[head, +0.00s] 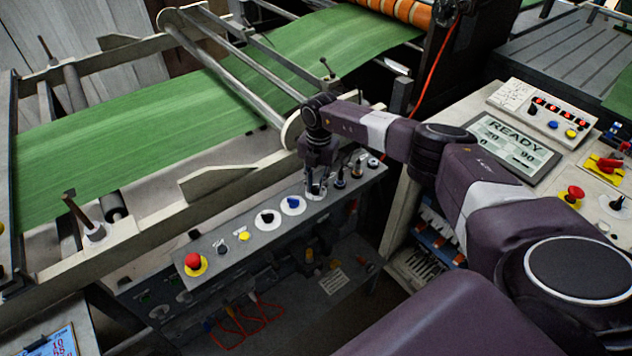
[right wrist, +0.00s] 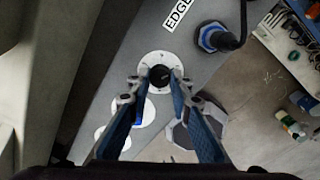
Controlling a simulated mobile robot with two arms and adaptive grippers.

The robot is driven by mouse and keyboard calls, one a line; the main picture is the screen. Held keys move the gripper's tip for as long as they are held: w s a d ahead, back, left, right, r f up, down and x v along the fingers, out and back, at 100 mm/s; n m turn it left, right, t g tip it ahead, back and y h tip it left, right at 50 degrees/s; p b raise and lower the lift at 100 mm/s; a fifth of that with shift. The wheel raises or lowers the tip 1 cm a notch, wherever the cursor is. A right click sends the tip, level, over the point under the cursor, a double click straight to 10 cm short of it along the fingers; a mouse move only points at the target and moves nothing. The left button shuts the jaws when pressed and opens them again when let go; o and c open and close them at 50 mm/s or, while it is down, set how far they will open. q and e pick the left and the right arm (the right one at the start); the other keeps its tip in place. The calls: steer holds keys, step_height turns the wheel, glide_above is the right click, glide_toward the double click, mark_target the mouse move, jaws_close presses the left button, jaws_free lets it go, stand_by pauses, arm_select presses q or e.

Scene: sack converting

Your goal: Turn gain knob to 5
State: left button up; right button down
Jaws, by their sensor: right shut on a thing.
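My right gripper (head: 316,190) reaches down onto the sloping grey control panel (head: 235,265) from above. In the right wrist view, the gripper's two blue-padded fingers (right wrist: 159,82) are shut on a small black knob (right wrist: 159,74) on a round white dial (right wrist: 160,59). In the head view this knob is mostly hidden by the gripper. I cannot read a gain label, a scale number or the knob's pointer. My left gripper is not in view.
Left of the gripper are a blue knob (head: 293,203), a black knob (head: 266,217), a yellow button (head: 243,236) and a red button (head: 193,260). A blue-collared lever (right wrist: 216,38) stands beside the "EDGE" label (right wrist: 178,14). Green web (head: 130,135) runs behind the panel.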

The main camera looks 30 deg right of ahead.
mark_target(317, 188)
steer(key=shift+w+d+r+m, duration=0.1)
steer(key=shift+w+r+m, duration=0.1)
steer(key=shift+m, duration=0.3)
steer(key=c, duration=2)
jaws_free()
steer(key=shift+o, duration=1.3)
steer(key=shift+s+f, duration=0.1)
steer(key=shift+s, duration=0.05)
step_height(317, 188, up, 12)
steer(key=shift+s, duration=0.25)
